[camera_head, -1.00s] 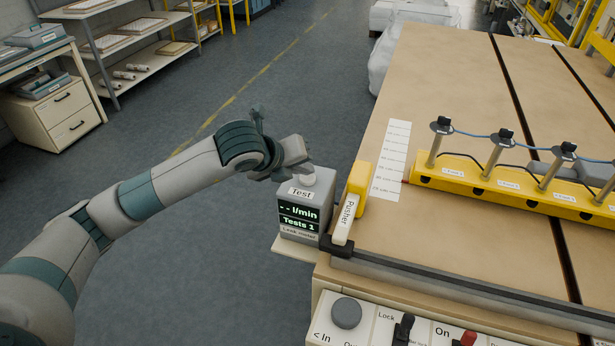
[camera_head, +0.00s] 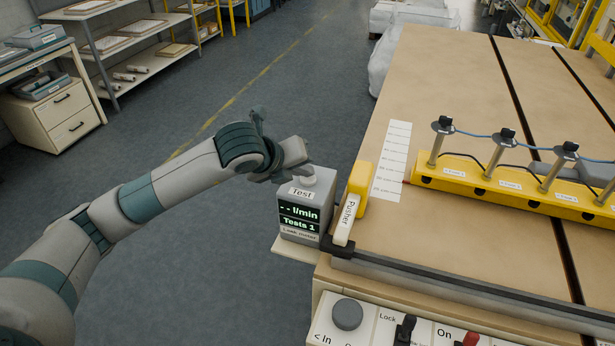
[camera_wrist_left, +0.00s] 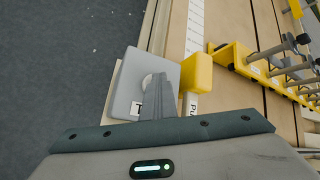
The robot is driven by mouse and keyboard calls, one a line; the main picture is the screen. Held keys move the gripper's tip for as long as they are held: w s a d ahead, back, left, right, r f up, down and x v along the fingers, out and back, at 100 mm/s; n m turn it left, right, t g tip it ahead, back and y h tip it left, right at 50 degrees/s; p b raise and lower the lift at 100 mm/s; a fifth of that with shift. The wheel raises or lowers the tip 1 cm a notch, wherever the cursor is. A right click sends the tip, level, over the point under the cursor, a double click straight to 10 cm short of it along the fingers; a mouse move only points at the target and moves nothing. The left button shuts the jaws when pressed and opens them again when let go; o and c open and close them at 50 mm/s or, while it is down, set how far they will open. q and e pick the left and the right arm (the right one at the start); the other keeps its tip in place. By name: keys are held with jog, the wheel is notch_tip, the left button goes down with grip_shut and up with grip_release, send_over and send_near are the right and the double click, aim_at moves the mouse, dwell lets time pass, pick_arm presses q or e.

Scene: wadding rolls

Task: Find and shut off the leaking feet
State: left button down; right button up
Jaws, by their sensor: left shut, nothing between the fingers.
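The grey leak meter (camera_head: 304,207) stands on a small ledge at the table's left side. Its screen reads "- - l/min" and "Tests 1", with a label "Test" above. My left gripper (camera_head: 305,170) is shut and empty over its top, at the round pale button (camera_head: 308,181). In the left wrist view the fingers (camera_wrist_left: 158,98) reach the button (camera_wrist_left: 150,80); whether they press it I cannot tell. Several feet (camera_head: 437,141) with black knobs stand in a row on the yellow bar (camera_head: 470,181), joined by a blue hose. My right gripper is not in view.
A yellow and white pusher (camera_head: 353,200) stands close right of the meter. A control panel (camera_head: 390,330) with a grey knob, a black Lock lever and a red switch is at the front edge. Brown tabletop (camera_head: 445,90) is clear behind the feet. Shelves (camera_head: 130,50) stand far left.

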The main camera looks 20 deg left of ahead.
aim_at(310, 181)
pick_arm(q)
jog(key=shift+s+a+f+b, duration=0.1)
jog(key=shift+a+f+b, duration=0.4)
jog(key=shift+f+b, duration=0.2)
jog(key=shift+r, duration=0.1)
dwell(0.7)
jog(key=shift+w+d+r+p, duration=0.2)
jog(key=shift+d+r+p, duration=0.1)
jog(key=shift+d+r, duration=0.45)
jog(key=shift+r, duration=0.2)
jog(key=shift+w+d+r+p, duration=0.15)
jog(key=shift+r+p, duration=0.3)
jog(key=shift+r, duration=0.45)
jog(key=shift+s+d+r+p, duration=0.1)
jog(key=shift+d+r+p, duration=0.25)
jog(key=shift+r, duration=0.5)
jog(key=shift+a+r+p, duration=0.2)
jog(key=shift+r+p, duration=0.25)
jog(key=shift+r, duration=0.45)
